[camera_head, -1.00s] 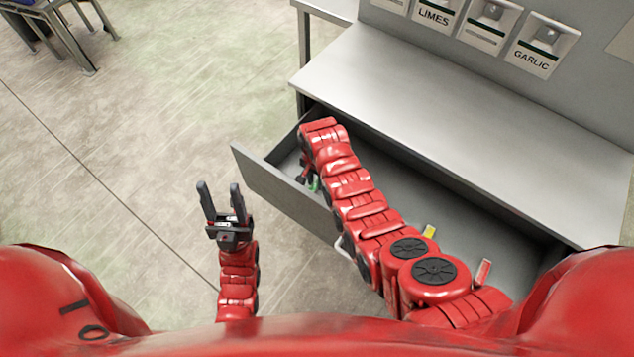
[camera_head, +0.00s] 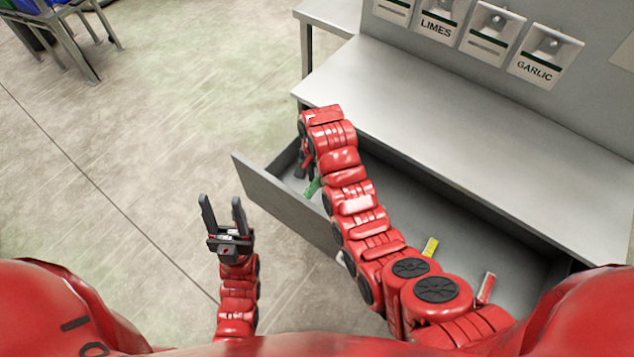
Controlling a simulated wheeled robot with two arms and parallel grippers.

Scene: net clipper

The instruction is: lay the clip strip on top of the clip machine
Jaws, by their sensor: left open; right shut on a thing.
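My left gripper (camera_head: 222,202) is open and empty, over the floor in front of the open drawer. My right arm reaches over the drawer. My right gripper (camera_head: 303,168) is at the drawer's left end, mostly hidden behind its own wrist, and is shut on a small green strip (camera_head: 313,187), of which only a part shows. A yellow strip (camera_head: 431,246) and a red strip (camera_head: 486,288) are in the drawer, right of my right arm. I cannot make out a clip machine in this view.
The grey drawer (camera_head: 285,205) is pulled out beneath a bare steel counter (camera_head: 430,130). Label holders (camera_head: 545,55) reading LIMES and GARLIC are on the panel behind it. Open floor (camera_head: 130,150) lies to the left, with a metal-legged chair (camera_head: 75,45) at the top left.

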